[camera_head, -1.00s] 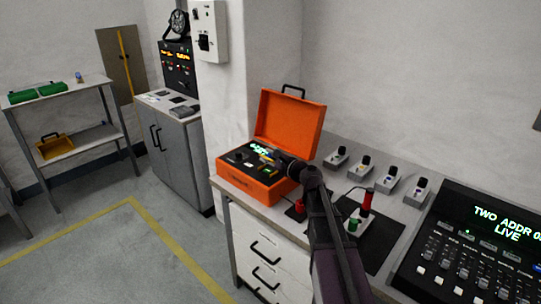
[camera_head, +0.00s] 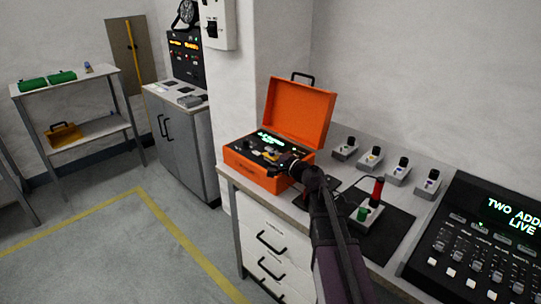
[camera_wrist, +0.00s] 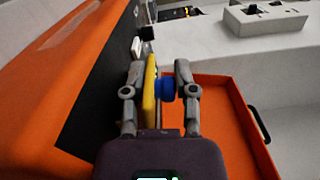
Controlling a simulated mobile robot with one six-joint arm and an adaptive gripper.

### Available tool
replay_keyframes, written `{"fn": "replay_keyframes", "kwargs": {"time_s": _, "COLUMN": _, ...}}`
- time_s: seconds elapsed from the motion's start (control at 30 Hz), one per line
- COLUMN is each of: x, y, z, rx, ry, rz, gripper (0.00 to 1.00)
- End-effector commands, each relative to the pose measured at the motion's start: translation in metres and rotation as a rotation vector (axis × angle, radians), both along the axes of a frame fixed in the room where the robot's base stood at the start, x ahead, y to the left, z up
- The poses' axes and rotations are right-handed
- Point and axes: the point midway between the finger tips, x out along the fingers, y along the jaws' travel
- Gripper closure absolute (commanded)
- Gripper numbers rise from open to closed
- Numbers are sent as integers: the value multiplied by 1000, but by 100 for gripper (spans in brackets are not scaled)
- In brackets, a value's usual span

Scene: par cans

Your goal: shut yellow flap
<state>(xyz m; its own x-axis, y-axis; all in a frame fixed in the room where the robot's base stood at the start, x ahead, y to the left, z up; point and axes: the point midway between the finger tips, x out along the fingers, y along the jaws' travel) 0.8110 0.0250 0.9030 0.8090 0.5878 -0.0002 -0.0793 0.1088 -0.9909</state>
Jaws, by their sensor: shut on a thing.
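The orange case (camera_head: 252,175) stands open on the bench, its lid (camera_head: 303,112) raised at the back. My gripper (camera_head: 284,160) reaches onto its dark panel from the right. In the wrist view, my gripper (camera_wrist: 158,90) has a yellow flap (camera_wrist: 150,92) and a short blue piece (camera_wrist: 167,88) side by side between its fingers. The flap stands on edge beside the left finger, and the blue piece touches or nearly touches the right finger. The dark panel (camera_wrist: 100,105) lies just left of the fingers. In the head view, my wrist hides much of the flap.
Several grey boxes with dark knobs (camera_head: 398,173) stand along the wall side of the bench. A red-handled device (camera_head: 377,190) and a green knob (camera_head: 363,213) are on a black mat right of my arm. A console (camera_head: 480,240) fills the right end. The floor at left is clear.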

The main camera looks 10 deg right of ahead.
Motion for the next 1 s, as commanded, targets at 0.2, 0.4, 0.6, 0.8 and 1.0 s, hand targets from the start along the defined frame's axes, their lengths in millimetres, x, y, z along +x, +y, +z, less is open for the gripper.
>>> {"fn": "replay_keyframes", "kwargs": {"time_s": 0.2, "x": 1, "y": 0, "z": 0, "rx": -12, "ry": -10, "rz": -1, "gripper": 100}}
{"fn": "replay_keyframes", "kwargs": {"time_s": 0.4, "x": 1, "y": 0, "z": 0, "rx": -11, "ry": -10, "rz": -1, "gripper": 100}}
{"fn": "replay_keyframes", "kwargs": {"time_s": 0.6, "x": 1, "y": 0, "z": 0, "rx": -11, "ry": -9, "rz": 0, "gripper": 40}}
{"fn": "replay_keyframes", "kwargs": {"time_s": 0.8, "x": 0, "y": 0, "z": 0, "rx": -11, "ry": -9, "rz": 0, "gripper": 40}}
{"fn": "replay_keyframes", "kwargs": {"time_s": 1.0, "x": -2, "y": -1, "z": 0, "rx": -11, "ry": -8, "rz": 0, "gripper": 40}}
